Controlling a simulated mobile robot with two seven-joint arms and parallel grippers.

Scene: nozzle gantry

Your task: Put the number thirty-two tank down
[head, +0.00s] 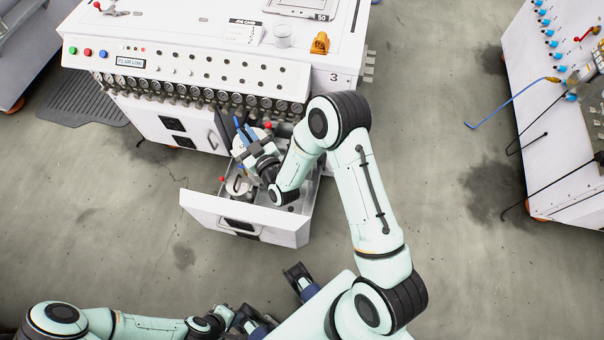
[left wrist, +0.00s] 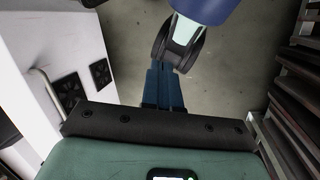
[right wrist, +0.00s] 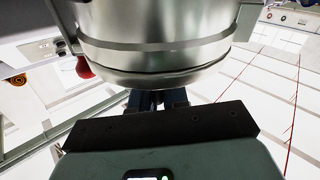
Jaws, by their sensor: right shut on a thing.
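My right gripper (head: 262,165) reaches over the open drawer (head: 245,222) of the white machine. It is shut on a tank, which fills the top of the right wrist view as a shiny metal cylinder (right wrist: 155,40). In the head view the held tank (head: 262,133) is partly hidden by the gripper. No number shows on it, and I cannot tell whether it touches the drawer floor. A second tank (head: 238,187) stands in the drawer's front left part. My left gripper (left wrist: 165,85) is empty, its blue fingers together, low at the bottom of the head view.
The white machine (head: 200,70) has gauges along its front edge; a beaker (head: 283,37) and an orange item (head: 320,43) stand on top. Another white cabinet (head: 540,110) with hoses stands at right. The grey floor (head: 440,100) between is clear.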

